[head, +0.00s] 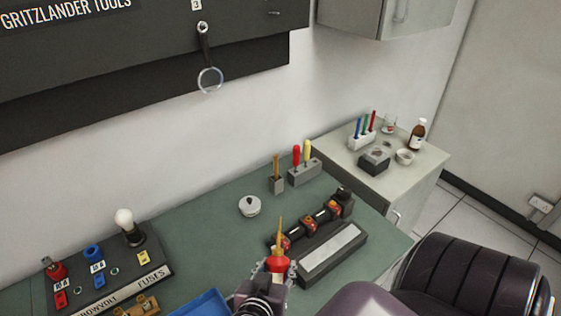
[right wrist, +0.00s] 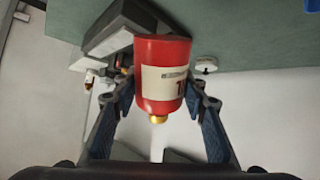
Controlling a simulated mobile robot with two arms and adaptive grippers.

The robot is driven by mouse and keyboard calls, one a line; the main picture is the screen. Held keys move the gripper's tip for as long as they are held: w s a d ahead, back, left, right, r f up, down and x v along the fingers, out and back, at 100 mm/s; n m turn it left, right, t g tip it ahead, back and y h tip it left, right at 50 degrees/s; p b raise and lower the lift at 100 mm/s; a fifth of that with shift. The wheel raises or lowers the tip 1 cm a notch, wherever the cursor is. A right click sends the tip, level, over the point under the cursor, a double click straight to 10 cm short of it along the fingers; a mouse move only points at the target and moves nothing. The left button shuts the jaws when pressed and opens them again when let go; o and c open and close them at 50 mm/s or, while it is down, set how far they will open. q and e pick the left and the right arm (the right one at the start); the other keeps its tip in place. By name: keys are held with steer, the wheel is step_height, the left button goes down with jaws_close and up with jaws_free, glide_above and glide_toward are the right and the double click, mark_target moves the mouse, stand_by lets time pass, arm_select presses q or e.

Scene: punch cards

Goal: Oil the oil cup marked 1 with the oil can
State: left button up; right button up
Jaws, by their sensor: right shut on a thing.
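The red oil can (head: 277,264) has a thin brass-coloured spout that points up in the head view. My right gripper (head: 272,276) is shut on the can. In the right wrist view the can (right wrist: 163,75), with a white label, sits between the fingers of my right gripper (right wrist: 158,88). A dark shaft stand (head: 325,216) with small orange-red cups lies on the bench just behind and right of the can. The can partly overlaps its left end in the head view; I cannot tell whether they touch. The cup numbers are not readable. My left gripper is not in view.
A long grey block (head: 322,255) lies in front of the shaft stand. A white round lidded pot (head: 249,206) and tool holders (head: 304,172) stand behind. A fuse panel (head: 110,270) and blue tray (head: 203,304) are at left. A dark padded seat (head: 470,280) is at right.

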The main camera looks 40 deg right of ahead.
mark_target(276, 266)
steer(key=t+h+b, duration=0.1)
steer(key=r+t+h+b, duration=0.1)
steer(key=t+h+b, duration=0.1)
steer(key=h+b, duration=0.1)
steer(key=shift+r+m+t, duration=0.3)
steer(key=shift+r+t+h+b, duration=0.35)
steer(key=shift+r+h, duration=0.1)
steer(key=shift+h, duration=0.15)
steer(key=shift+r, duration=0.25)
steer(key=shift+w+d+f+n+t+y+b, duration=0.1)
steer(key=shift+w+f+n+t+y+b, duration=0.25)
steer(key=shift+t+b, duration=0.25)
steer(key=a+n+t+y+b, duration=0.2)
steer(key=a+n+y, duration=0.1)
steer(key=y, duration=0.1)
steer(key=a+n+t+y+b, duration=0.2)
steer(key=a+n+y, duration=0.1)
steer(key=y, duration=0.2)
steer(key=w+a+f+n+t+y+b, duration=0.1)
steer(key=a+n+t+y+b, duration=0.1)
steer(key=a+n+y, duration=0.1)
steer(key=shift+a+n+t+y+b, duration=0.3)
steer(key=shift+n+y, duration=0.25)
steer(key=shift+y, duration=0.4)
